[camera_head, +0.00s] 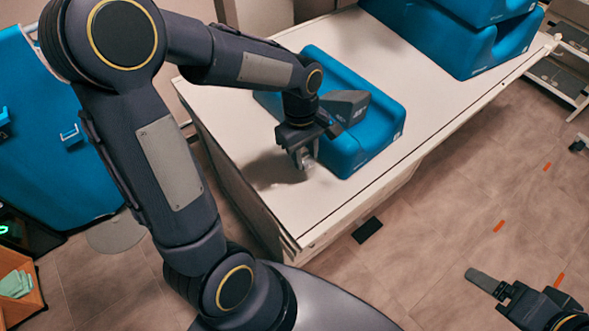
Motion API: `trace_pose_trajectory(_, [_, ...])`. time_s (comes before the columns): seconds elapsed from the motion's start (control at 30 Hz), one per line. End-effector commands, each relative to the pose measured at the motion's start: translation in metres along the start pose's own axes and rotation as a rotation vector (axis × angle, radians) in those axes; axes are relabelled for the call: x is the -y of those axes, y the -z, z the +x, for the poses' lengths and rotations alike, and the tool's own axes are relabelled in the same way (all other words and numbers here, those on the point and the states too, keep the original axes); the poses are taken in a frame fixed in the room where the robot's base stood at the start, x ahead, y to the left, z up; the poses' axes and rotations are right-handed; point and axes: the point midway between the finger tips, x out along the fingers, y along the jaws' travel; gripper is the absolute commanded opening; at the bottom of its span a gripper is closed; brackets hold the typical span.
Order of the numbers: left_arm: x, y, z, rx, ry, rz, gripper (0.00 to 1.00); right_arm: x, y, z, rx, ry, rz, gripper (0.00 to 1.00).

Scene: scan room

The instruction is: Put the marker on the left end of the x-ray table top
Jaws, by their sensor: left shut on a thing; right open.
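The white x-ray table top (235,112) runs from the lower left to the upper right. My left gripper (306,162) is over its near left part, pointing down, close to the surface beside a blue cushion. It is shut on a small pale grey thing (308,164), which I take to be the marker; the fingers hide most of it. I cannot tell whether it touches the table top. My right gripper (487,284) is open and empty at the lower right, over the floor, well apart from the table.
The blue cushion (372,135) lies on the table right next to my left gripper. More blue pads (425,35) stand at the far end. The table's near left corner is bare. A wooden box (22,308) is at the lower left.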

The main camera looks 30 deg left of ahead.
Motion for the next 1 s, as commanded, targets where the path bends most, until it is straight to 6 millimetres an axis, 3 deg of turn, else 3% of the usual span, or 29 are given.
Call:
trace_pose_trajectory(0.1, [0.014,0.004,0.016,0.002,0.002,-0.003,0.07,0.001,0.001,-0.001,0.0,0.0,0.0,0.81])
trace_pose_trajectory(0.37, [0.03,0.008,0.035,0.001,0.002,-0.002,0.07,0.001,0.001,-0.002,0.0,0.0,0.0,0.81])
trace_pose_trajectory(0.53, [0.029,0.012,0.06,0.001,0.003,-0.001,0.07,0.001,0.001,-0.001,0.0,0.0,0.0,0.81])
trace_pose_trajectory(0.97, [0.028,0.013,0.069,0.0,-0.001,0.0,0.07,-0.001,-0.001,0.002,0.0,0.0,0.0,0.81])
trace_pose_trajectory(1.0, [0.028,0.014,0.069,0.0,-0.001,0.0,0.31,-0.001,-0.001,0.002,0.0,0.0,0.0,0.81])
